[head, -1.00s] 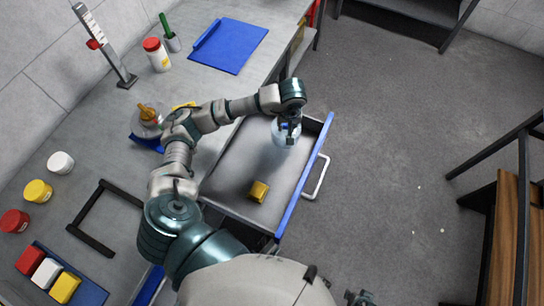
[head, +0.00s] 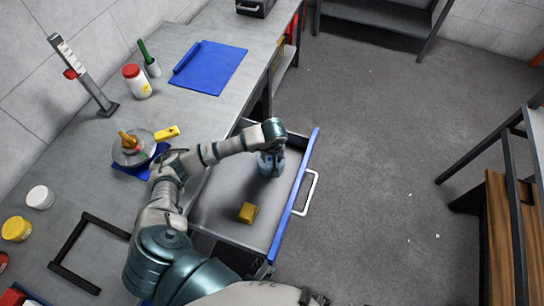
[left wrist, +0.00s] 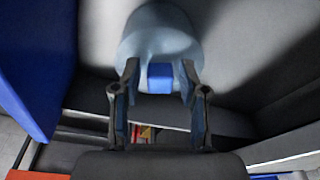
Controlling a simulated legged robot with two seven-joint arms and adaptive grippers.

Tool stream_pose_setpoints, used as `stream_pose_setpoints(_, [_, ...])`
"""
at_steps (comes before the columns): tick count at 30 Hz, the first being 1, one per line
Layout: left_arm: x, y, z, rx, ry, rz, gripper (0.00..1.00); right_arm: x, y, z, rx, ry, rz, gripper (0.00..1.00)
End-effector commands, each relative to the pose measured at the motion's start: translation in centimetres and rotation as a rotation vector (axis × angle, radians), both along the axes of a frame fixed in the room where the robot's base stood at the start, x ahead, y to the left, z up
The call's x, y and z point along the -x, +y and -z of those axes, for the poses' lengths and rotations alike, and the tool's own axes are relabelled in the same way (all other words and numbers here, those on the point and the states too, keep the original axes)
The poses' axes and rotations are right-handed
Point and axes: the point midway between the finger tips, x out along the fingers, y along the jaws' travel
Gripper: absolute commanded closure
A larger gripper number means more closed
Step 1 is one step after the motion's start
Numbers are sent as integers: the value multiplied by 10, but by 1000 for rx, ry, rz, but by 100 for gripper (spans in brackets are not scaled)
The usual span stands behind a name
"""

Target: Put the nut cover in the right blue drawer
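The nut cover (head: 268,165) is a pale blue, see-through round cup inside the outline of the open drawer. The drawer (head: 293,200) has a grey floor, a blue front and a pale handle. My left gripper (head: 272,148) is over the drawer's far half, right above the cover, and hides its top. In the left wrist view the cover (left wrist: 160,28) is at the fingertips, and the fingers (left wrist: 160,80) stand on both sides of its blue block-like part. I cannot tell whether the cover touches the drawer floor. My right gripper is out of view.
A yellow block (head: 248,212) lies on the drawer floor, nearer than the cover. The bench (head: 110,165) on the left holds jars, a blue mat (head: 210,68), a black frame (head: 75,250) and a stand (head: 82,75). The floor right of the drawer is clear.

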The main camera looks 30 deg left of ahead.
Motion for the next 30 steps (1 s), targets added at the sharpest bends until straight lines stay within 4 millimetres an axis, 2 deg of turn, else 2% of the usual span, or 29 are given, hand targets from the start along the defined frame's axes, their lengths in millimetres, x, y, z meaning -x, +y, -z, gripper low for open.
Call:
stream_pose_setpoints(11, [0, 0, -4, 0, -1, 0, 47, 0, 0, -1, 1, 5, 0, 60])
stream_pose_setpoints(16, [2, -2, -32, -1, -7, 1, 47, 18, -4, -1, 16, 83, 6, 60])
stream_pose_setpoints(24, [10, -10, -92, 0, -7, 1, 47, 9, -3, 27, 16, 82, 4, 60])
stream_pose_setpoints(30, [14, -13, -115, 0, -2, 0, 47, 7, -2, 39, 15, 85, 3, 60])
